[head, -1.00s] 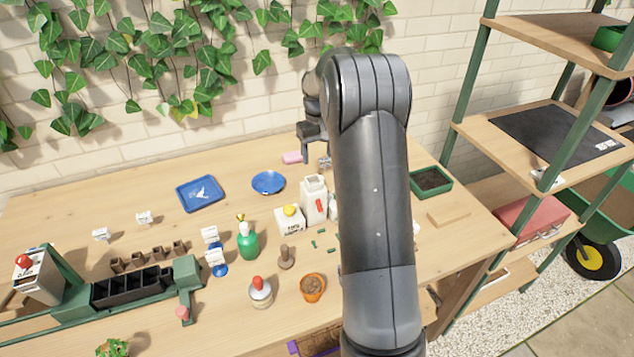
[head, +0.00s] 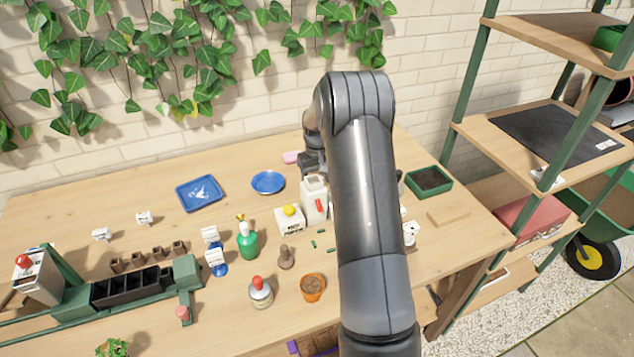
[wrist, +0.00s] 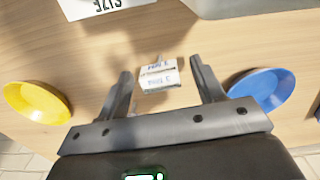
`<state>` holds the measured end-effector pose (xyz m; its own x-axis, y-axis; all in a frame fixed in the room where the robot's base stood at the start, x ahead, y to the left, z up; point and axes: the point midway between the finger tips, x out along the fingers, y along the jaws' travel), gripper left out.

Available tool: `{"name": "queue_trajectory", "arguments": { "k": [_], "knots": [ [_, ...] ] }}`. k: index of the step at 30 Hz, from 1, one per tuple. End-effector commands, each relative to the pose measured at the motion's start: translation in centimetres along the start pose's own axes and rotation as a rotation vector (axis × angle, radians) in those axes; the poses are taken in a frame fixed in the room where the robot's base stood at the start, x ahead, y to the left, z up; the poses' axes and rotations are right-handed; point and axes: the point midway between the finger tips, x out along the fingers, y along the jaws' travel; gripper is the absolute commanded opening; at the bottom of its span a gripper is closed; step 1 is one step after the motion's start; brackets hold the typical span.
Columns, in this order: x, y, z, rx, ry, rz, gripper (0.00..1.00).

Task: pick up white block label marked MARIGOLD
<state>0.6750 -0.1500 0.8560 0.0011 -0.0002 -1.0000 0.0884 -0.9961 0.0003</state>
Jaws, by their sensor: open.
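A white block label (wrist: 160,76) lies on the wooden table between my fingertips in the wrist view. It has dark lettering on two faces, too small and blurred for me to read as MARIGOLD or not. My gripper (wrist: 160,72) is open, one finger on each side of the label, with space between each finger and it. I cannot tell how far above the table the fingertips are. In the head view my arm hides this label and the fingertips. Other white labels stand at the left (head: 100,234) (head: 143,217) and near the middle (head: 210,234) of the table.
In the wrist view a yellow dish (wrist: 38,102) lies left and a blue dish (wrist: 262,94) right of my fingers. A pale container edge (wrist: 240,8) is at the top. In the head view, a white jug (head: 314,200) and a green bottle (head: 248,242) stand on the table.

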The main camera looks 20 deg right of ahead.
Motion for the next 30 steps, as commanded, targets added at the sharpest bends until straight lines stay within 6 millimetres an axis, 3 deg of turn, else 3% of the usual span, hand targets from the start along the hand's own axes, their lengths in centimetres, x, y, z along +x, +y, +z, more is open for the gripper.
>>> {"name": "queue_trajectory", "arguments": {
  "k": [3,21,30],
  "knots": [
    [-0.05,0.01,0.00,0.000,0.000,0.000,0.62],
    [-0.09,0.00,0.00,0.000,0.000,0.000,0.14],
    [-0.44,0.00,-0.01,0.000,0.000,0.000,0.14]
  ]
}}
